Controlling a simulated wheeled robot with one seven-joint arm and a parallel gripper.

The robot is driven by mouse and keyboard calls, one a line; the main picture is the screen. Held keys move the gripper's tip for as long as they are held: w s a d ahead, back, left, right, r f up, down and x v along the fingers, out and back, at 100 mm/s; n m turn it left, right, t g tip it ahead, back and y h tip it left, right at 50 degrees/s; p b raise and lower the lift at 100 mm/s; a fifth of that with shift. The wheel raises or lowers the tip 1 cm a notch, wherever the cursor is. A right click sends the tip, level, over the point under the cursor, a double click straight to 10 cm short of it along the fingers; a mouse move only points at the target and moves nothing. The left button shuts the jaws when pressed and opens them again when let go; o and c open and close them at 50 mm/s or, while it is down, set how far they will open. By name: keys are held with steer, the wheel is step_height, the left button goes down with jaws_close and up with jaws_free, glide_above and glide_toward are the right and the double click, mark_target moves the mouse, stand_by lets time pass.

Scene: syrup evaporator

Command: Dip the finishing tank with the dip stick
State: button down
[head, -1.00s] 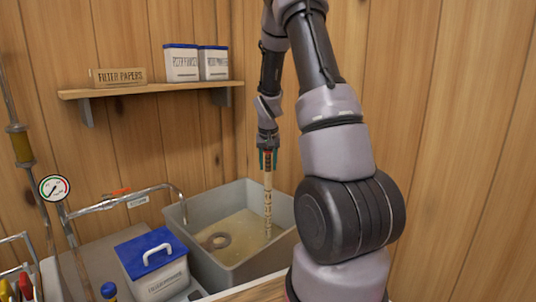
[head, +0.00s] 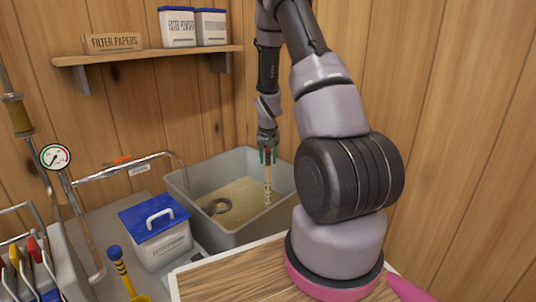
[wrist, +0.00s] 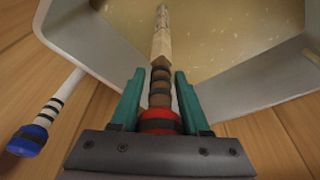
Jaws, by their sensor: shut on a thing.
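The finishing tank (head: 268,227) is a grey open rectangular tub with murky yellowish liquid in it and a dark ring-shaped thing at its left side. My gripper (head: 267,157) is above the tank's back right part, pointing down. It is shut on the dip stick (head: 267,186), a pale wooden rod with dark bands and a red band near the grip. In the wrist view the dip stick (wrist: 161,45) runs from between the teal fingers (wrist: 160,102) out over the liquid. Its lower end reaches down inside the tank; I cannot tell exactly how deep it sits.
A blue-lidded white box (head: 155,232) stands left of the tank. A pipe (head: 120,168) with an orange handle runs behind it, beside a round gauge (head: 55,157). A shelf (head: 150,54) hangs above. A blue-capped striped rod (wrist: 40,123) shows in the wrist view.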

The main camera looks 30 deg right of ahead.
steer(key=shift+f, duration=1)
stand_by(0.9)
